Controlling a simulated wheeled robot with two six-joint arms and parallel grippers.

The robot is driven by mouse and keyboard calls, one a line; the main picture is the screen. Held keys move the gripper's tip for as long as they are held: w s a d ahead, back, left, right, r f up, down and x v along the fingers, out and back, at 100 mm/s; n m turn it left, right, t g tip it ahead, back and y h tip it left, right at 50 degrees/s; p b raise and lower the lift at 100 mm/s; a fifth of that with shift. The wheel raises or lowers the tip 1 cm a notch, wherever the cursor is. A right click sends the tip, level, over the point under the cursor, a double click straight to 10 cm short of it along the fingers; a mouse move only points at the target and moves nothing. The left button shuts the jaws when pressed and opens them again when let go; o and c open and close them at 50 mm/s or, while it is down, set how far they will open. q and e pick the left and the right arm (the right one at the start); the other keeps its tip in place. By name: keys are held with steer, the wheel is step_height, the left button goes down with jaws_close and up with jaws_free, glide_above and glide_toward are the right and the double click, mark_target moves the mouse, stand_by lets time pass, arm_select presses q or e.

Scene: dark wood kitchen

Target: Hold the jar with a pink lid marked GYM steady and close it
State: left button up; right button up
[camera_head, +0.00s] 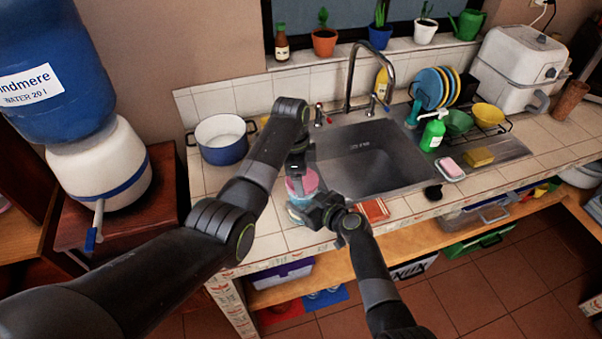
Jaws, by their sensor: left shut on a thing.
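The jar (299,199) stands on the tiled counter in front of the sink's left side, with a pink lid (303,181) at its top. The lid's marking cannot be read at this size. My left gripper (301,172) comes down from above and is shut on the pink lid. My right gripper (318,212) reaches in from the lower right and is at the jar's right side, low down. Its fingers are partly hidden against the jar, so I cannot tell whether they grip it. Whether the lid sits fully down on the jar is hidden by the grippers.
A blue pot (222,141) stands on the counter at the left. The sink (365,160) with its tall tap lies behind the jar. A red-brown sponge or cloth (373,210) lies right of my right gripper.

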arm_select(q)
steer(key=shift+f, duration=0.5)
arm_select(e)
steer(key=c, duration=0.5)
arm_select(q)
steer(key=m, duration=0.3)
steer(key=shift+w+m, duration=0.1)
steer(key=shift+m, duration=0.2)
steer(key=m, duration=0.4)
steer(key=shift+m+g+y, duration=0.3)
steer(key=shift+g, duration=0.1)
steer(key=m, duration=0.6)
steer(key=shift+d+m+y, duration=0.15)
steer(key=shift+m+y, duration=0.15)
steer(key=m, duration=0.5)
steer(key=shift+w+m+y, duration=0.1)
steer(key=shift+m+y, duration=0.2)
steer(key=o, duration=1.2)
steer(key=shift+c, duration=0.2)
